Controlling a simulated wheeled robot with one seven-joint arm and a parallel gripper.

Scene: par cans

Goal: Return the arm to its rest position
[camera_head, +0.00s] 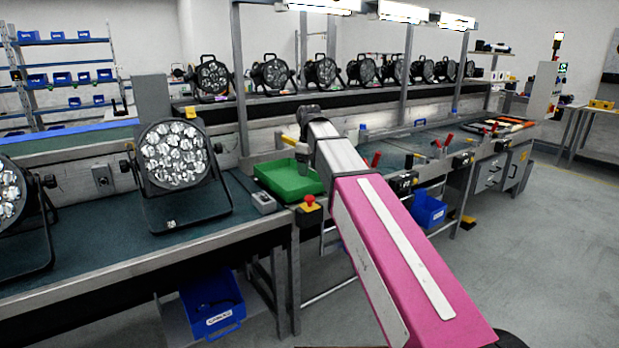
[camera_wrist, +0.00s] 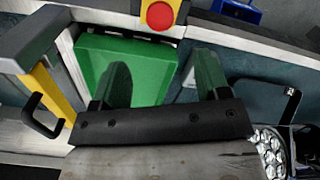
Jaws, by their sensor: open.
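My arm reaches from the lower right of the head view, with its pink link (camera_head: 395,260) in front, toward the workbench. My gripper (camera_wrist: 163,80) shows in the wrist view with its two dark fingers spread apart and nothing between them. It is above a green bin (camera_head: 283,183) on the bench. The bin also shows behind the fingers in the wrist view (camera_wrist: 150,68). In the head view the fingertips are too small to make out.
A par can (camera_head: 175,158) stands on the bench left of the bin, another (camera_head: 10,195) at the left edge. A red emergency button (camera_head: 309,200) sits by the bin. A grey post (camera_head: 240,80) rises behind it. The floor (camera_head: 540,230) at right is open.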

